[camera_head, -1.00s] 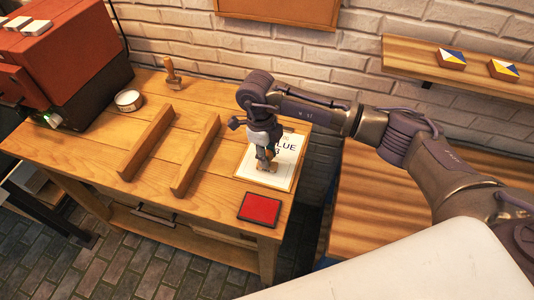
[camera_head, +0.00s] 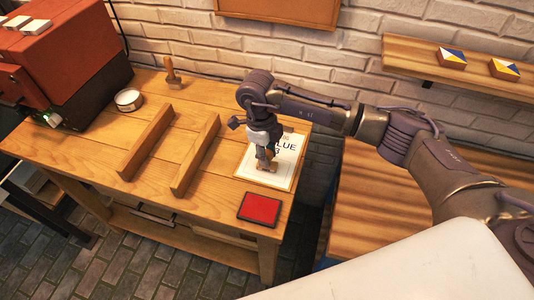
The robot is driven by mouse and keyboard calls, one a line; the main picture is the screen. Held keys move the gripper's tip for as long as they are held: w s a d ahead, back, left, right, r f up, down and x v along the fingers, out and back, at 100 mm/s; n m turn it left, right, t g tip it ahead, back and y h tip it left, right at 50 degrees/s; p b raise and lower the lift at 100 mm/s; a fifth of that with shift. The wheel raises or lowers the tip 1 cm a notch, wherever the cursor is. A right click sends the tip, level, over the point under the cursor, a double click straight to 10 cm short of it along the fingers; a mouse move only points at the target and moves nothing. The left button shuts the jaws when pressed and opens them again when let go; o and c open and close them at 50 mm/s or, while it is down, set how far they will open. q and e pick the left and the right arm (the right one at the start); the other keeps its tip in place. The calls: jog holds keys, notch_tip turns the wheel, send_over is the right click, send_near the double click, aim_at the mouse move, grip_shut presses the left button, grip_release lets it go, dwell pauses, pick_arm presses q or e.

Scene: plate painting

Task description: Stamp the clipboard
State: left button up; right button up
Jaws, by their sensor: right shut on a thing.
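The clipboard (camera_head: 249,173) lies on the right end of the wooden table, with a white sheet bearing dark printed letters. My right gripper (camera_head: 267,156) is over the clipboard, pointing down and shut on a small wooden stamp (camera_head: 266,166). The stamp is upright at the sheet's lower middle; I cannot tell whether it touches the paper. A red ink pad (camera_head: 260,209) lies in front of the clipboard near the table's front edge. A second wooden stamp (camera_head: 172,74) stands at the back of the table. My left gripper is not in view.
Two wooden bars (camera_head: 196,153) lie across the middle of the table (camera_head: 95,150). A round white-topped tin (camera_head: 129,99) and a red and black machine (camera_head: 70,60) are at the left. A brick wall stands behind, with a shelf (camera_head: 420,66) at the right.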

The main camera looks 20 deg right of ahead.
jog(key=shift+s+f, duration=0.1)
dwell(0.5)
jog(key=shift+r+p, duration=0.5)
jog(key=shift+r, duration=0.3)
jog(key=shift+r+p, duration=1.4)
jog(key=shift+r, duration=1.4)
